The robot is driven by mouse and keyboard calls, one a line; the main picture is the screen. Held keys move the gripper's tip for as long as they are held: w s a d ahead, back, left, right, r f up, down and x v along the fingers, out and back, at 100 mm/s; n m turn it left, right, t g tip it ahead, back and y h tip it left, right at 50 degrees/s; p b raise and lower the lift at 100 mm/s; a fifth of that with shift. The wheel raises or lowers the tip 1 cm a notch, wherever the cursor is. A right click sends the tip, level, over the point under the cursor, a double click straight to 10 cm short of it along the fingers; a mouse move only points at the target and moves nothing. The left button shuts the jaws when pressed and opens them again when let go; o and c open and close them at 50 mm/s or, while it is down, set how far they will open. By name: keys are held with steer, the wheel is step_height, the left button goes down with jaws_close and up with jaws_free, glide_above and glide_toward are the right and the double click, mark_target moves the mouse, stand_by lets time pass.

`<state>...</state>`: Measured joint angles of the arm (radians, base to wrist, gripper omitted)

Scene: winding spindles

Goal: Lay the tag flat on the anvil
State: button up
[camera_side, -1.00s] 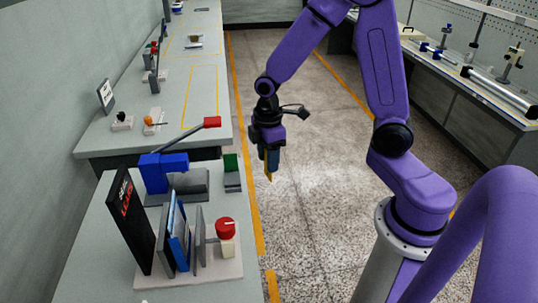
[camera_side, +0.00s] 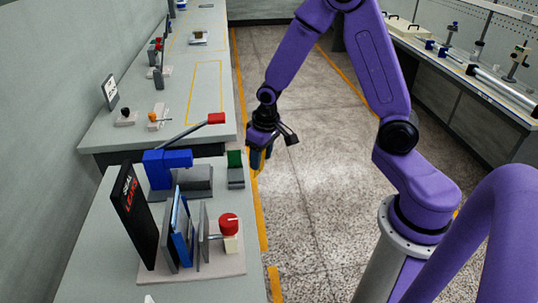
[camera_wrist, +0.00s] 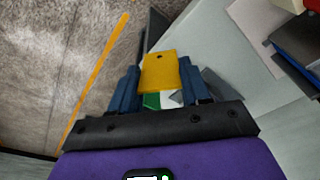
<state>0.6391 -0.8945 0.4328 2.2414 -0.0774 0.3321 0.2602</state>
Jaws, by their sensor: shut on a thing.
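My gripper (camera_side: 258,158) is at the right edge of the near bench, in the air beside the green-topped block (camera_side: 235,168). In the wrist view my gripper (camera_wrist: 160,88) has its blue fingers shut on the yellow tag (camera_wrist: 159,68), which has a small hole near its far edge. In the side view the tag is mostly hidden by the fingers. The blue press (camera_side: 166,165) has a raised lever with a red grip. A grey block (camera_side: 198,180) stands beside it, perhaps the anvil; I cannot tell for certain.
A light base (camera_side: 225,266) in front holds an upright black panel (camera_side: 135,215), blue and grey plates (camera_side: 181,232) and a red knob (camera_side: 228,224). The floor right of the bench is clear.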

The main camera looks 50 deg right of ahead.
steer(key=shift+w+d+f+n+t, duration=0.15)
steer(key=shift+w+f+t, duration=0.2)
steer(key=shift+w, duration=0.25)
steer(key=shift+w+a+f+n+t, duration=0.1)
steer(key=shift+w+f+n+t, duration=0.15)
steer(key=shift+w, duration=0.3)
steer(key=shift+w+d+f+n+t, duration=0.1)
steer(key=shift+w+f+t, duration=0.25)
steer(key=shift+w, duration=0.25)
steer(key=shift+w+f+t+y, duration=0.15)
steer(key=shift+w+t+y, duration=0.15)
steer(key=shift+w+t, duration=0.25)
